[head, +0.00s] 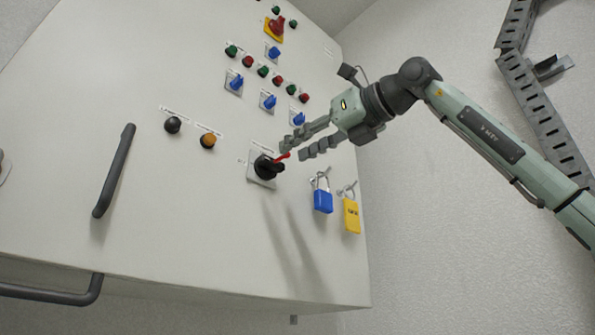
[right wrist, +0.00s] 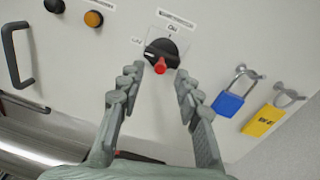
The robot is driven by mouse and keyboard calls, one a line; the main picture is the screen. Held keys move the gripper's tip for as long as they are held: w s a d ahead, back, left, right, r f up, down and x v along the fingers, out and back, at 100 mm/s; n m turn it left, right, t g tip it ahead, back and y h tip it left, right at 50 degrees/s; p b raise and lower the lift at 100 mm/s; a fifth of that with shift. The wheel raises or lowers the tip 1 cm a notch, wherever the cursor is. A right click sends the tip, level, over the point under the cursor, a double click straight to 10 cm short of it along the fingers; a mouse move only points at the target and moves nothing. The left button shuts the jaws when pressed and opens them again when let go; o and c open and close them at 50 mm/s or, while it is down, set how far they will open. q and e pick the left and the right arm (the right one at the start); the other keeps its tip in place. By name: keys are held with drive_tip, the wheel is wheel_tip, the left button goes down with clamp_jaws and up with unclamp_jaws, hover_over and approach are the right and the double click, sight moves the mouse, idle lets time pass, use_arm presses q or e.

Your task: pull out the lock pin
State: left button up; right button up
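The red lock pin (head: 284,156) sticks out of a black rotary switch (head: 265,168) on the cabinet's front panel. In the right wrist view the pin (right wrist: 160,69) sits at the lower part of the black knob (right wrist: 164,52). My right gripper (head: 293,149) is open in front of the switch. In the right wrist view its two fingertips (right wrist: 159,73) lie on either side of the pin, with a visible gap to each side. How far the tips are from the panel is hard to tell. My left gripper is not in view.
A blue padlock (head: 323,200) and a yellow padlock (head: 351,215) hang right of the switch. A black button (head: 172,125) and an orange button (head: 208,141) sit to its left. A dark handle (head: 114,170) projects further left. Several coloured knobs and lamps are above.

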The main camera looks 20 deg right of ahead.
drive_tip(key=v, duration=1.1)
